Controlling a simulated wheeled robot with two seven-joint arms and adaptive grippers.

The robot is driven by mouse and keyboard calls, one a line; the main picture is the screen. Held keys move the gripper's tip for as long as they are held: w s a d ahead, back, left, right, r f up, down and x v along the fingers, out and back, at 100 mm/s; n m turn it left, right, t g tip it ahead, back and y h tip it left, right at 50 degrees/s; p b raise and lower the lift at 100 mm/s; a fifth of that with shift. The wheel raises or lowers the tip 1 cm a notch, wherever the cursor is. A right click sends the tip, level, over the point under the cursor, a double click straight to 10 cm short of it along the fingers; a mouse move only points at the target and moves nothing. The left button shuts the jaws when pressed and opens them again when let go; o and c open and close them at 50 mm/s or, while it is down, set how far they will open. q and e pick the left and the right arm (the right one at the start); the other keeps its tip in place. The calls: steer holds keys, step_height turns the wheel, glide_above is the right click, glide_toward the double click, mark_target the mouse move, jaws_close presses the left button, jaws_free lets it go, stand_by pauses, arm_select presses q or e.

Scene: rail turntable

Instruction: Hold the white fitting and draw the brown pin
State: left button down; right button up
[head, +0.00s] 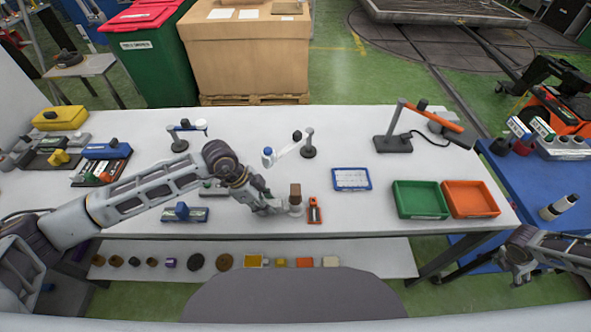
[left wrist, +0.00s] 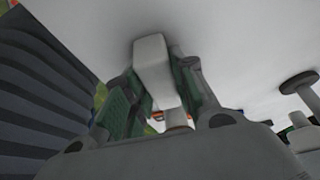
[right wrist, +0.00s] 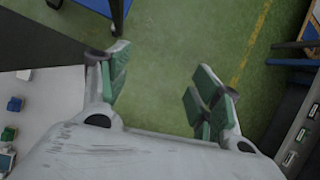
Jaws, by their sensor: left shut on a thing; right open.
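The white fitting (head: 296,210) stands near the front edge of the white table, a little right of the middle. The brown pin (head: 295,191) rises upright from its top. My left gripper (head: 283,206) is shut on the fitting from the left, low on the table. In the left wrist view a white block of the fitting (left wrist: 153,62) shows between the green-padded fingers; I cannot clearly make out the pin there. My right gripper (head: 518,268) is off the table's right end, far from the fitting. The right wrist view shows its fingers (right wrist: 160,85) wide apart and empty, above green floor.
An orange tool (head: 314,211) lies right beside the fitting. A blue-framed tray (head: 351,190), a green bin (head: 420,213) and an orange bin (head: 470,213) stand to the right. A small post (head: 308,145) and a blue-topped block (head: 183,214) are nearby. A lower shelf (head: 370,260) holds several small parts.

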steer(key=s+r+n+g, duration=0.2)
steer(key=s+r+g, duration=0.1)
steer(key=s+r, duration=0.6)
steer(key=a+f+y, duration=0.2)
steer(key=a, duration=0.6)
step_height(320, 180, up, 23)
steer(key=m+t+y, duration=0.3)
steer(key=m+t, duration=0.1)
glide_above(296, 197)
steer(key=w, duration=0.1)
steer(key=shift+w+r, duration=0.15)
steer(key=shift+r, duration=0.05)
steer(key=shift+w+r, duration=0.35)
steer(key=shift+w, duration=0.15)
steer(key=shift+f, duration=0.15)
steer(key=shift+f, duration=5.9)
